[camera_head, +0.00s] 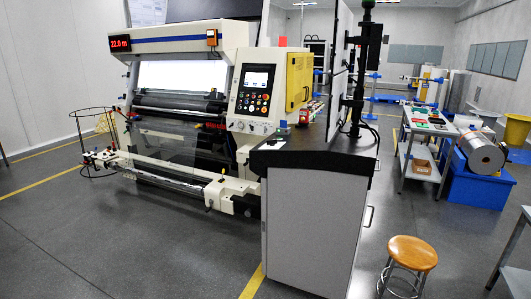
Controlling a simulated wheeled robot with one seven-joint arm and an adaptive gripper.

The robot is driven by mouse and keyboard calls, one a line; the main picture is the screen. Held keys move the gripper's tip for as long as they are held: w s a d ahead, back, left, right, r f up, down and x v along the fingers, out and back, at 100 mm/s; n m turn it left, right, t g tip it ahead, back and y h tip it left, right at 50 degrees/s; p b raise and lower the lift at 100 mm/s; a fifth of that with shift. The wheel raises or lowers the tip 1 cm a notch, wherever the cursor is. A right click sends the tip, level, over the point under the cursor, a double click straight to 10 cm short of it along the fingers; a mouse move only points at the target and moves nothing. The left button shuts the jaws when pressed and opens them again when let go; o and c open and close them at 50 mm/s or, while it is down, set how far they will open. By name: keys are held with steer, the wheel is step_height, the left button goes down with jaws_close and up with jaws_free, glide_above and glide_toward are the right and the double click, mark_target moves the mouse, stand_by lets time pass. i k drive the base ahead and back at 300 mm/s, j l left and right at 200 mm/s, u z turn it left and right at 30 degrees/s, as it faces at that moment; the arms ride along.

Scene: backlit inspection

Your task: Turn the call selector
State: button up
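I cannot single out the call selector for certain at this size. A cream inspection machine (190,32) stands left of centre with a backlit white screen. Its control panel (253,90) has a small display above several coloured buttons. A row of small round controls (250,126) sits below those buttons; their settings are too small to read. A small orange box (212,37) is mounted on the upper beam, and its face is not readable. My gripper is not in view.
A grey cabinet (308,225) with a dark top stands in front of the machine's right end. A wooden stool (413,252) and a cart (428,150) stand to the right. A wire ring stand (93,122) is at the left. The grey floor (130,245) at front left is clear.

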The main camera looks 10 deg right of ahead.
mark_target(271, 142)
steer(key=i+j+z, duration=0.1)
steer(key=i, duration=0.45)
steer(key=i+j, duration=0.15)
steer(key=i, duration=0.35)
steer(key=i+j+z, duration=0.15)
steer(key=i, duration=0.4)
steer(key=i+j, duration=0.2)
steer(key=i, duration=0.3)
steer(key=z, duration=0.05)
